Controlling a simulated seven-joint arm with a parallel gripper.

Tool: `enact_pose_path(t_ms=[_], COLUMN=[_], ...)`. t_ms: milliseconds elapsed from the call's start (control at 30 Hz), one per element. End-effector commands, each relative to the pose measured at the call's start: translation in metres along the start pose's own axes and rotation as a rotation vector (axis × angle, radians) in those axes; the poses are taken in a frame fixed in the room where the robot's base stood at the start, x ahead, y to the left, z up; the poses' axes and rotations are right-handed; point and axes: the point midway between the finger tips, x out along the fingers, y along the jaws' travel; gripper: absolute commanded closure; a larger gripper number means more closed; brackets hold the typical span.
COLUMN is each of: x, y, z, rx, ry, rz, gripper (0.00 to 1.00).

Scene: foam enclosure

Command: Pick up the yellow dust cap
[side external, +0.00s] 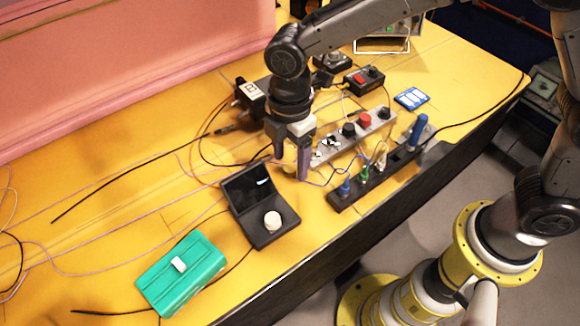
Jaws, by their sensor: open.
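I cannot make out a yellow dust cap; the tabletop is yellow too, and my gripper hides part of it. My gripper (291,165) points down over the middle of the table, at the left end of a grey strip with knobs (350,132). It is open, and I see nothing held between its fingers. A small black device (262,200) with a raised lid and a cream round knob (272,221) stands in front of it to the left. I cannot tell how high the fingertips are above the table.
A green case (183,277) lies at the front left. A black strip with coloured plugs (347,191) lies along the front edge. Black boxes (364,80) and a blue-white card (411,98) are farther back. Thin cables cross the left table, which is otherwise mostly clear.

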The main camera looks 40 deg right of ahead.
Motion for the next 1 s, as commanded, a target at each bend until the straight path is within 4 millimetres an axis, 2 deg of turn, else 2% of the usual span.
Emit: enact_pose_path(t_ms=[133, 367, 733, 767, 1000], x=[0.0107, 0.0116, 0.0113, 0.0113, 0.0112], y=[0.0001, 0.0003, 0.0003, 0.0003, 0.0003], z=[-0.0001, -0.0002, -0.0001, -0.0001, -0.0002], rx=[0.0, 0.0, 0.0, 0.0, 0.0], ry=[0.001, 0.002, 0.002, 0.002, 0.002], rz=[0.002, 0.003, 0.002, 0.002, 0.002], gripper=[0.31, 0.31, 0.97, 1.0, 1.0])
